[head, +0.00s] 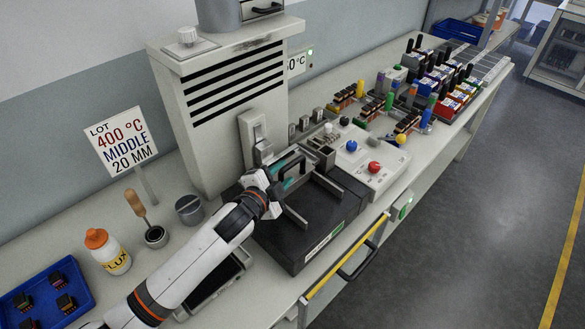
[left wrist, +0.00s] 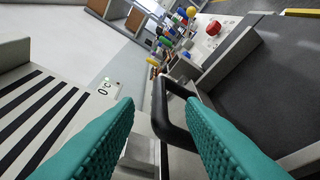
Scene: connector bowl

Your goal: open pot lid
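The dark solder unit (head: 290,233) stands on the bench below the white slotted tower. A black loop handle (left wrist: 160,112), which I take to be the pot lid's handle, shows between my finger pads in the left wrist view. My left gripper (head: 292,168) is at this handle above the unit, its teal fingers (left wrist: 160,108) apart on either side. A gap shows between the left finger and the handle; whether the right finger touches it I cannot tell. My arm and gripper hide part of the lid and unit. My right gripper is not in view.
The white tower (head: 222,120) rises just behind the gripper. A control panel (head: 365,165) with red and blue knobs is to the right. A flux bottle (head: 107,251), a grey canister (head: 189,209) and a blue tray (head: 48,298) stand left. Connectors fill the far bench.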

